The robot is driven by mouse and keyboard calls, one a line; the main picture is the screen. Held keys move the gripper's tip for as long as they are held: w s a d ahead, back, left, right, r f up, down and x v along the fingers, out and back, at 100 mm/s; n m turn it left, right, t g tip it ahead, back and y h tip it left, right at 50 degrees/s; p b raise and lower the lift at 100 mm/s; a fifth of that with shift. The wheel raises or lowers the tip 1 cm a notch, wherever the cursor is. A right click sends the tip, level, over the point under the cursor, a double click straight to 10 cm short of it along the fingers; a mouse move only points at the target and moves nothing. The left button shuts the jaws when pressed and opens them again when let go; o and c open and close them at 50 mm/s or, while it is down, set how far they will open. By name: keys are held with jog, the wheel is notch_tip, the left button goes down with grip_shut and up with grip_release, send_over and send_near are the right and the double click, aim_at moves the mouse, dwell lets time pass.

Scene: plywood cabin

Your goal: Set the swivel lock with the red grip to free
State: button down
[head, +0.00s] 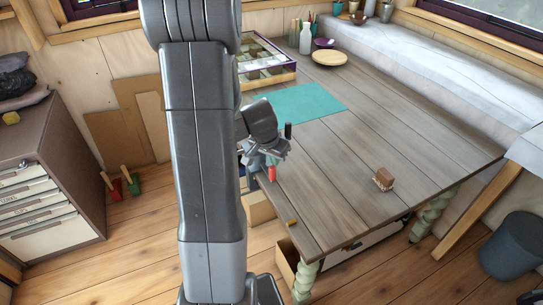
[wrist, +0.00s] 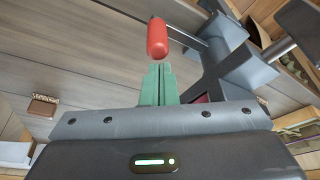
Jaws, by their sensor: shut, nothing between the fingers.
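The red grip (head: 272,174) of the swivel lock shows at the near left edge of the wooden table. In the wrist view the red grip (wrist: 157,37) is a rounded upright bar just beyond my fingertips. My gripper (head: 270,161) is at the table edge, right by the red grip. Its green fingers (wrist: 158,68) are shut together with nothing between them. I cannot tell whether they touch the grip.
A brown brush-like block (head: 383,179) lies on the tabletop, with a teal mat (head: 305,102) behind. An open drawer (head: 287,262) is below the near corner. The table's middle is mostly clear.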

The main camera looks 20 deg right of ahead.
aim_at(268, 176)
jog(key=shift+x, duration=1.4)
jog(key=shift+a+f+b, duration=0.1)
jog(key=shift+a+b, duration=0.05)
jog(key=shift+b, duration=0.5)
jog(key=a+m+b, duration=0.1)
jog(key=b, duration=0.2)
jog(key=shift+f, duration=0.2)
jog(key=a+m+g+b, duration=0.1)
jog(key=a+m+b, duration=0.1)
jog(key=b, duration=0.4)
jog(key=shift+a+m+h, duration=0.25)
jog(key=shift+m+h, duration=0.05)
jog(key=shift+m, duration=0.4)
jog(key=shift+w+a+r+m+g+b, duration=0.15)
jog(key=shift+a+m+g+b, duration=0.1)
jog(key=shift+a+m+b, duration=0.3)
jog(key=shift+w+a+r+m+g+b, duration=0.1)
jog(key=shift+w+a+m+g+b, duration=0.1)
jog(key=shift+a+m+b, duration=0.3)
jog(key=shift+w+a+r+m+g+b, duration=0.15)
jog(key=shift+a+m+g+b, duration=0.1)
jog(key=shift+a+m+b, duration=0.3)
jog(key=shift+f, duration=0.1)
